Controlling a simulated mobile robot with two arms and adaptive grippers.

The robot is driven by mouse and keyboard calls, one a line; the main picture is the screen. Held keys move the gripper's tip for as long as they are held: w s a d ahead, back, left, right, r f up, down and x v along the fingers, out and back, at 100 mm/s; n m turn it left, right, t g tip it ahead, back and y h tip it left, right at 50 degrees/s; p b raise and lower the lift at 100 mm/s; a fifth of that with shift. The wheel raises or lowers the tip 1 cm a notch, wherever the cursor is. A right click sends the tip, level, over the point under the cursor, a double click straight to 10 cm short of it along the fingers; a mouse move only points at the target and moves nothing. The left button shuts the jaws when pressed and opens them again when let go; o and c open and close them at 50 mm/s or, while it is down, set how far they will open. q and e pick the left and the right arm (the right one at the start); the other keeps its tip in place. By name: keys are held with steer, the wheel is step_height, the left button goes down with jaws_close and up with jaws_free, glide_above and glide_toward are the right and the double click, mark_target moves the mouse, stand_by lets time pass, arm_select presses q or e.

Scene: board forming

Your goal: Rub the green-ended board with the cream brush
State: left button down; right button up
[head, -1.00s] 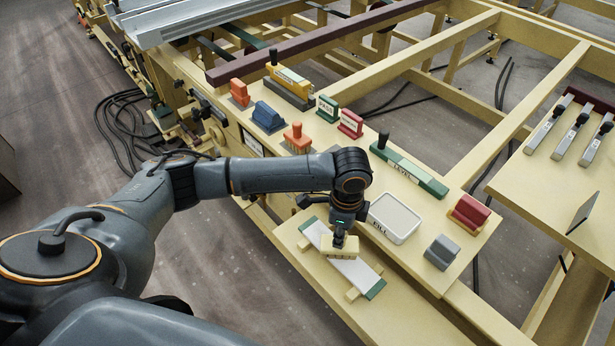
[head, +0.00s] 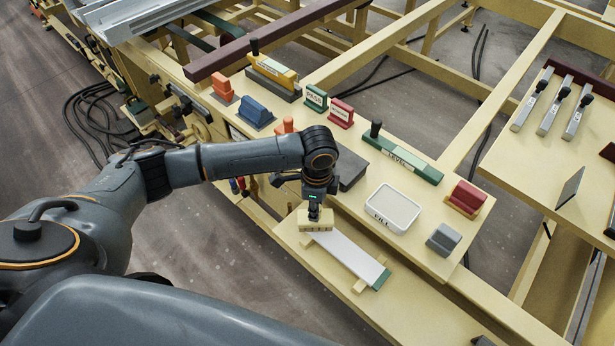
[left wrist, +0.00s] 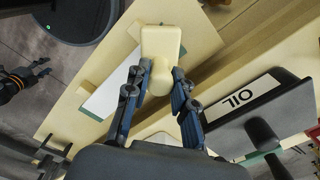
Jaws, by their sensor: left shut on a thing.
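The board (head: 350,255) is a pale strip lying at a slant on wooden supports on the lower shelf. Its near-right end is green (head: 381,280); its other end is hidden under the brush and gripper. My left gripper (head: 314,211) is shut on the cream brush (head: 316,225), at the board's upper-left end. The brush seems to rest on the board, but contact is hard to make out. In the left wrist view the brush (left wrist: 162,45) is between the fingers (left wrist: 160,85), with the board (left wrist: 105,98) to its left. My right gripper seems to show small at the left edge there (left wrist: 32,70).
A white FILL tray (head: 392,208), a grey block (head: 443,239) and a red block (head: 466,198) stand on the bench behind the board. A dark OIL pad (left wrist: 250,105) is close to the gripper. The green LEVEL tool (head: 403,160) lies farther back.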

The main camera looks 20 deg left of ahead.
arm_select(q)
steer(key=shift+w+a, duration=0.1)
steer(key=shift+a, duration=0.3)
steer(key=shift+w+a+r+p, duration=0.1)
steer(key=shift+r+p, duration=0.45)
steer(key=shift+r, duration=0.05)
steer(key=shift+w+a+r+p, duration=0.1)
steer(key=shift+r+p, duration=0.45)
steer(key=shift+r, duration=0.05)
steer(key=r+p, duration=0.3)
steer(key=shift+s+d, duration=0.25)
steer(key=shift+d, duration=0.1)
steer(key=shift+r+p, duration=0.25)
steer(key=shift+p, duration=0.05)
steer(key=shift+w+a+r+p, duration=0.2)
steer(key=shift+r+p, duration=0.2)
steer(key=shift+r, duration=0.2)
steer(key=shift+s+d+r, duration=0.15)
steer(key=shift+s+r, duration=0.1)
steer(key=shift+r, duration=0.3)
arm_select(e)
step_height(320, 180, up, 7)
steer(key=s, duration=0.1)
steer(key=shift+s+a+r, duration=0.15)
steer(key=shift+s+a, duration=0.1)
steer(key=shift+s, duration=0.05)
